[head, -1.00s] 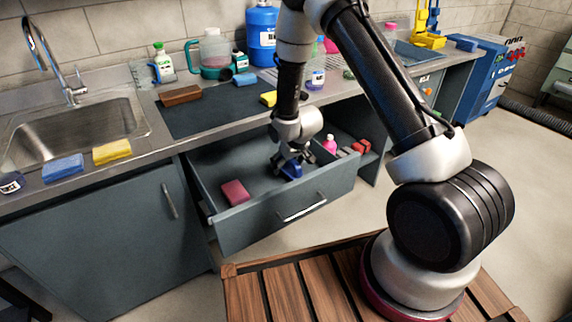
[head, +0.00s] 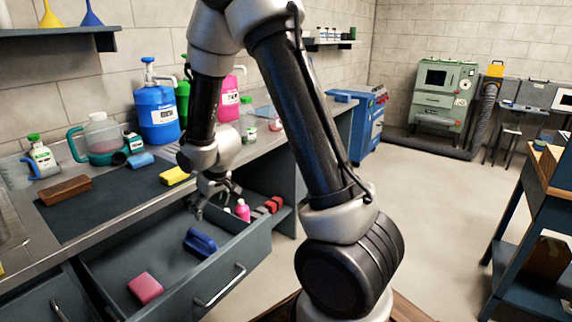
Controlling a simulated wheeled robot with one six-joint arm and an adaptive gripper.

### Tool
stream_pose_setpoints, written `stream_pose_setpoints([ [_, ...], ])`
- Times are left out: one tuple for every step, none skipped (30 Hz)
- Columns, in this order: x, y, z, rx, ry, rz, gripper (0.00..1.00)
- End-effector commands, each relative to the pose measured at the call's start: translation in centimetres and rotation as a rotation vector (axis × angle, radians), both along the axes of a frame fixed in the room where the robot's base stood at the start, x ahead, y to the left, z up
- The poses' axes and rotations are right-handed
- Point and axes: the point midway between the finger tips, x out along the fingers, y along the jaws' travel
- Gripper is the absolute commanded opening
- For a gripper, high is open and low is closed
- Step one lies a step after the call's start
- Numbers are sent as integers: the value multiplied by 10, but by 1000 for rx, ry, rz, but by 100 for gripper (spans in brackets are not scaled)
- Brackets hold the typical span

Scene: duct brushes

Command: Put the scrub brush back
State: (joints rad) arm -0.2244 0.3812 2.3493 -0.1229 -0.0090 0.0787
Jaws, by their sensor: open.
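A blue scrub brush with a raised handle (head: 200,242) lies on the floor of the open grey drawer (head: 233,262), under the counter. My gripper (head: 214,206) is open and empty, above the drawer and just behind and to the right of the blue brush, apart from it. The fingers are small in this view, and part of the drawer's far side is hidden behind them.
A pink sponge (head: 145,288) lies at the drawer's left. A pink bottle (head: 242,210) and red items stand at its right end. Open floor lies to the right.

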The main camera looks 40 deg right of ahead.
Motion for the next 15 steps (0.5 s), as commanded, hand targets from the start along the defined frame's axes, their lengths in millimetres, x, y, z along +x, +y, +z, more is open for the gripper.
stream_pose_setpoints([
  [-7,-12,33,-1,-14,-25,77],
  [-15,-20,49,-5,-13,-40,77],
  [-27,-30,71,-10,-11,-59,77],
  [-37,-38,87,-11,-10,-73,77],
  [-47,-44,102,-13,-8,-87,77],
  [-63,-54,120,-15,-5,-105,77],
  [-75,-60,134,-15,-2,-118,77],
  [-88,-66,146,-15,0,-131,77],
  [-106,-74,161,-16,3,-150,77],
  [-120,-79,173,-14,5,-162,77],
  [-135,-84,182,-13,8,-174,77],
  [-155,-90,194,-11,12,-191,77],
  [-170,-94,202,-9,14,-201,77],
  [-185,-97,208,-7,17,-210,77],
  [-203,-101,216,-4,21,-223,77],
])
